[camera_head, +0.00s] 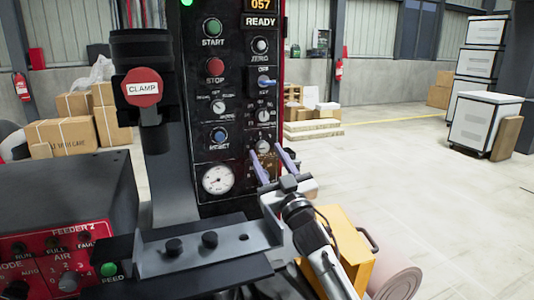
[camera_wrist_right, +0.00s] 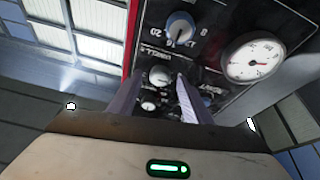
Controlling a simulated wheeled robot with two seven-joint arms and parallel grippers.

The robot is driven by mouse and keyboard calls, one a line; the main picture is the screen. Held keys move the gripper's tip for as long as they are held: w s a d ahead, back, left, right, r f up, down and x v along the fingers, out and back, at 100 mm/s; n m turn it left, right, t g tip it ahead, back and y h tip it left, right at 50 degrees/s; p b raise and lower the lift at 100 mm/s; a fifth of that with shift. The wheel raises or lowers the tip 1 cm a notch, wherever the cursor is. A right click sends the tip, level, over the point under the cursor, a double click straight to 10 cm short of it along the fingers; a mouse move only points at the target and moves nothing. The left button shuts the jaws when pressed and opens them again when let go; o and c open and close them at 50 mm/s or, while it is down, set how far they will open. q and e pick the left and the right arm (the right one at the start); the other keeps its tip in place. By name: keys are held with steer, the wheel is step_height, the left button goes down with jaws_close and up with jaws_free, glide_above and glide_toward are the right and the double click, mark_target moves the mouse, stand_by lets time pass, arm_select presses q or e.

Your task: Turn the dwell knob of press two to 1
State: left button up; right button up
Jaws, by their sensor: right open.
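The press's black control panel (camera_head: 240,100) stands upright at the centre of the head view. My right gripper (camera_head: 272,160) is open in front of its lower right part. A small pale knob (camera_head: 262,146) shows just above and between the fingertips. In the right wrist view, a pale round knob (camera_wrist_right: 160,75) appears between the open fingers (camera_wrist_right: 156,92); I cannot tell whether they touch it. A larger blue-grey knob (camera_wrist_right: 180,27) with a numbered scale shows beyond them. The labels are too small or turned to tell which knob is the dwell knob. My left gripper is out of view.
A dial gauge (camera_head: 217,180) sits left of my right gripper on the panel. A grey metal bracket (camera_head: 200,250) and the red feeder box (camera_head: 50,262) lie in front. A yellow case (camera_head: 345,250) stands at right.

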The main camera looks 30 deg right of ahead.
steer(key=shift+w+r, duration=0.15)
steer(key=shift+w, duration=0.25)
steer(key=c, duration=1.1)
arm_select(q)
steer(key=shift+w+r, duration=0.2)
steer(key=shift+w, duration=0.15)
arm_select(e)
steer(key=shift+o, duration=0.2)
